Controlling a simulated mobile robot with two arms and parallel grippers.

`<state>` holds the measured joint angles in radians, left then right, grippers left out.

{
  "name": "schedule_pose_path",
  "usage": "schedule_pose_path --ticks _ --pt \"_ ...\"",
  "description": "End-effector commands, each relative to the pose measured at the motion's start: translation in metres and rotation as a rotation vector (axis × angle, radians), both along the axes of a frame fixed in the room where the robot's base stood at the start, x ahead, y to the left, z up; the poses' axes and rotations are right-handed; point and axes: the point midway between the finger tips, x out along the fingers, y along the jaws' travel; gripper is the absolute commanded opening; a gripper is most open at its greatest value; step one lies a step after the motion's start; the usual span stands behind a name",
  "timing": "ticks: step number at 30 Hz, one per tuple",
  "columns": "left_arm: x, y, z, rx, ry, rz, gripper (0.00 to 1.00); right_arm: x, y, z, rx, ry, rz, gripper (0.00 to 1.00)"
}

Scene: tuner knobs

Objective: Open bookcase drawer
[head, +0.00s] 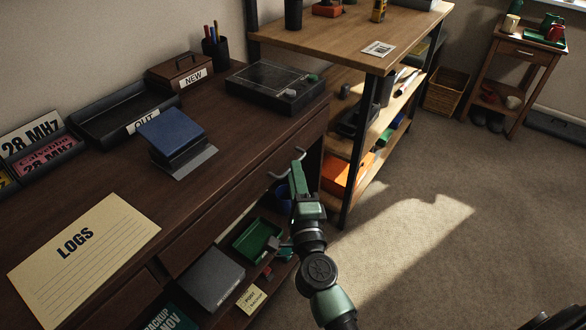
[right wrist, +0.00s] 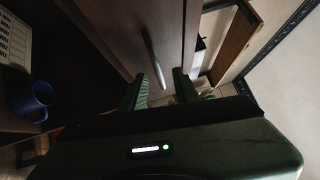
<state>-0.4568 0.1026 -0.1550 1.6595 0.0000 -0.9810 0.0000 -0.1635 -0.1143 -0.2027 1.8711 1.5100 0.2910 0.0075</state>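A dark brown wooden drawer front (head: 235,195) lies under the top of the dark desk unit and looks closed. Its curved metal handle (head: 276,176) sticks out near its right end. My right gripper (head: 297,170) is at the handle, with its fingers pointing at the drawer front. In the right wrist view, the handle bar (right wrist: 155,62) lies between the two green fingertips (right wrist: 160,85), with a visible gap to each finger. The gripper is open. Contact with the handle cannot be made out. My left gripper is not in view.
Below the drawer are open shelves with a green tray (head: 258,240) and a grey box (head: 211,278). A blue mug (right wrist: 30,97) shows in the right wrist view. A wooden shelf table (head: 340,42) stands close on the right. Carpeted floor (head: 440,230) is free at right.

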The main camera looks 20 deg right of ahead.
Motion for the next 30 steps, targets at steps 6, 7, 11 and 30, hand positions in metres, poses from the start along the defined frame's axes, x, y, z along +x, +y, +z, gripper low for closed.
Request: schedule_pose_path --ticks 6,7,11,30 --pt "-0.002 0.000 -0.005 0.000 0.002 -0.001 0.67 0.018 -0.002 0.002 -0.001 0.001 0.001 0.31" --pt "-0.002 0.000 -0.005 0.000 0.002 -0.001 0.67 0.018 -0.002 0.002 -0.001 0.001 0.001 0.31" --pt "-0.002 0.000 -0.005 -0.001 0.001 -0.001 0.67 0.019 -0.002 0.001 -0.001 0.002 0.001 0.31" --pt "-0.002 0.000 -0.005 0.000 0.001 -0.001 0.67 0.018 -0.002 0.001 -0.002 0.002 0.001 0.00"
